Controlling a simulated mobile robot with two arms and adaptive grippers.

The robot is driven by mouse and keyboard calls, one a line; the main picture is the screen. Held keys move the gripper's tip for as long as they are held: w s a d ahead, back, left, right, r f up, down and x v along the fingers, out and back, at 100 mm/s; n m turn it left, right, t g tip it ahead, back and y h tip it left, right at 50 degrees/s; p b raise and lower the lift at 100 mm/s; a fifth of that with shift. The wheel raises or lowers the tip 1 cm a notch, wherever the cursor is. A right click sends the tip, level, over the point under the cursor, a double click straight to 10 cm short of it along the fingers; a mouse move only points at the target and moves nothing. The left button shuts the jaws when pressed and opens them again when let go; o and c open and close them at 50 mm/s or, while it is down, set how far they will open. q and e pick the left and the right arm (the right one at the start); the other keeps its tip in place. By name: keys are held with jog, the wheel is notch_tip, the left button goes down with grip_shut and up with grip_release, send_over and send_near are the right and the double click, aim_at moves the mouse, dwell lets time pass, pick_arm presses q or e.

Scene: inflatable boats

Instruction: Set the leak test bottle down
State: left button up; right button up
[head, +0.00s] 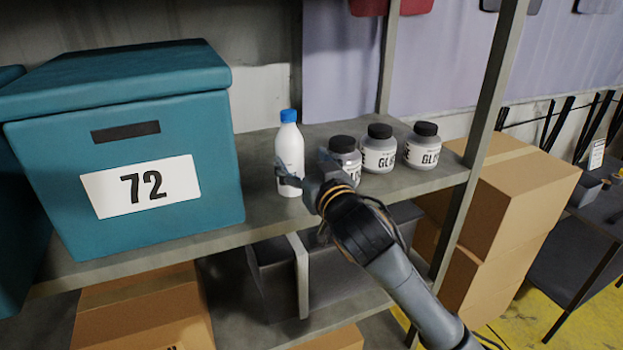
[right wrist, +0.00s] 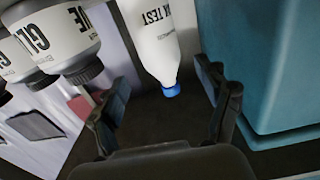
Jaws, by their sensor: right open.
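The leak test bottle (head: 290,150), white with a blue cap, stands upright on the grey shelf (head: 258,205), between the teal box and the glue jars. In the right wrist view the bottle (right wrist: 150,35) appears upside down, with part of the word "TEST" on its label. My right gripper (head: 305,170) is at the bottle's lower part. In the right wrist view the gripper (right wrist: 165,88) is open, its two fingers apart on either side of the bottle, with gaps visible. My left gripper is not in view.
Several glue jars (head: 379,150) with black lids stand just right of the bottle, one close to my gripper. A teal box (head: 125,150) marked 72 stands left. A shelf post (head: 487,110) rises at right, before cardboard boxes (head: 520,200). A dark bin (head: 335,280) sits below.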

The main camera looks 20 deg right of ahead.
jog(key=shift+s+d+b, duration=0.1)
jog(key=shift+s+b, duration=0.35)
jog(key=shift+s, duration=1.7)
